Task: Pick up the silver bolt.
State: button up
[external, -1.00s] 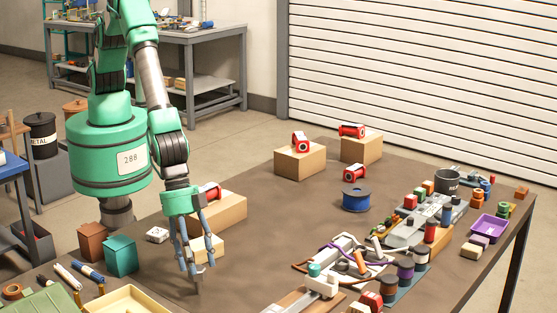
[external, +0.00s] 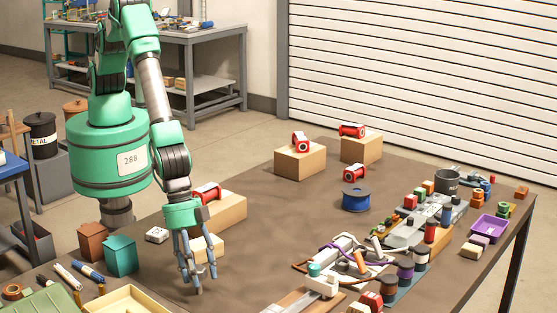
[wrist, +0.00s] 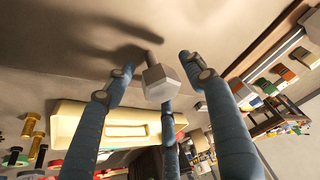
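The silver bolt (wrist: 158,84) shows in the wrist view, its hex head towards the camera and its shank pointing to the table. It sits between the three blue-grey fingers of my gripper (wrist: 158,84), with visible gaps to the left and right fingers. The lower finger comes close below the head; I cannot tell if it touches. In the external view my gripper (external: 197,278) points down, low over the brown table, fingers spread.
A pale yellow tray (external: 125,302) lies at the front left, beside a teal block (external: 120,255). A cardboard box (external: 220,211) with a red spool stands behind my gripper. A wooden board (external: 306,300) with parts lies to the right. The table's middle is clear.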

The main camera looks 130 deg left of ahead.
jog(key=c, duration=1)
jog(key=shift+r, duration=0.15)
jog(key=shift+r, duration=0.55)
notch_tip(320, 180, up, 2)
jog(key=shift+w+r, duration=0.1)
jog(key=s+a, duration=0.2)
jog(key=s, duration=0.3)
jog(key=s+a+r, duration=0.1)
jog(key=s+a, duration=0.1)
jog(key=s, duration=0.3)
jog(key=s+a+p, duration=0.1)
jog(key=s+a, duration=0.1)
jog(key=s, duration=0.3)
jog(key=shift+a+r, duration=0.1)
jog(key=shift+r, duration=0.1)
